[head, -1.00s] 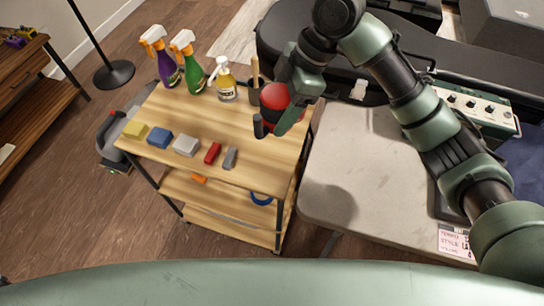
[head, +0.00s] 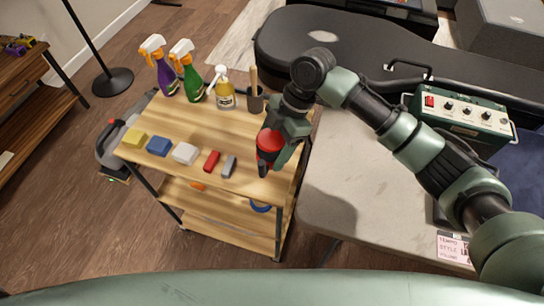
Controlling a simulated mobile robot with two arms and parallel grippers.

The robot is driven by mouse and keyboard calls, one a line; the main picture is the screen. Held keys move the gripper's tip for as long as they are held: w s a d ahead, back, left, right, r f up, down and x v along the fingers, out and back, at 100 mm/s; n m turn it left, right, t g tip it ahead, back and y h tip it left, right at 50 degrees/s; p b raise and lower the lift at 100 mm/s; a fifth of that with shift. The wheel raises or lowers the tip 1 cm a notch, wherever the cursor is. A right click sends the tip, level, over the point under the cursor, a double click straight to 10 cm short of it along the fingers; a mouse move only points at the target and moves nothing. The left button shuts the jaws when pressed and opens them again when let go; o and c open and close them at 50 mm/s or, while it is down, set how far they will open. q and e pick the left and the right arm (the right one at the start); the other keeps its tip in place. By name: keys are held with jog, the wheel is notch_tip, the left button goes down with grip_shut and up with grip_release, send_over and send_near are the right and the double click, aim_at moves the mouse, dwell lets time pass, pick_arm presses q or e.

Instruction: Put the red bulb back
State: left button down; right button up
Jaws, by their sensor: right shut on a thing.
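The red bulb (head: 268,143) is in my right gripper (head: 266,163), over the right side of the wooden cart top (head: 212,124). The fingers are shut on it and hide part of it. I cannot tell whether the bulb touches the cart top. My left gripper does not show.
A yellow block (head: 134,138), a blue block (head: 159,146), a white block (head: 185,153), a red block (head: 212,160) and a grey block (head: 229,166) line the cart's front. Spray bottles (head: 187,70) and a dark cup (head: 255,100) stand at the back. A grey table (head: 350,180) is to the right.

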jog(key=shift+o, duration=0.2)
jog(key=shift+f, duration=2.35)
jog(key=shift+c, duration=0.2)
jog(key=o, duration=1.6)
jog(key=shift+o, duration=0.2)
jog(key=v, duration=1.2)
